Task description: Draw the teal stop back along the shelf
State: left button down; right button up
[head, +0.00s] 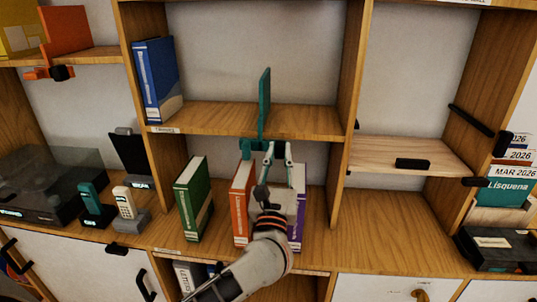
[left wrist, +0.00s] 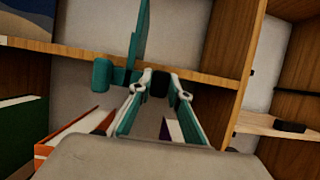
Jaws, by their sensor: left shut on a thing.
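The teal stop (head: 264,98) is an upright plate on the middle shelf (head: 208,118), with a teal clamp part at and below the shelf's front edge. In the left wrist view the stop (left wrist: 137,42) rises above the shelf edge. My left gripper (head: 278,150) is at the shelf's front edge, shut on the stop's front part, where a dark piece shows between the fingertips (left wrist: 161,83). A blue book (head: 156,80) stands at the shelf's left end, with bare shelf between it and the stop. My right gripper is not in view.
Below, a green book (head: 194,198), an orange book (head: 241,205) and a purple book (head: 298,208) stand close to my left arm. Wooden uprights (head: 350,65) bound the bay. The middle shelf is bare right of the stop. A pale shelf (head: 385,152) lies further right.

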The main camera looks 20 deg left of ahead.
pick_arm(q)
jog(key=c, duration=1.9)
grip_release()
jog(key=v, duration=1.2)
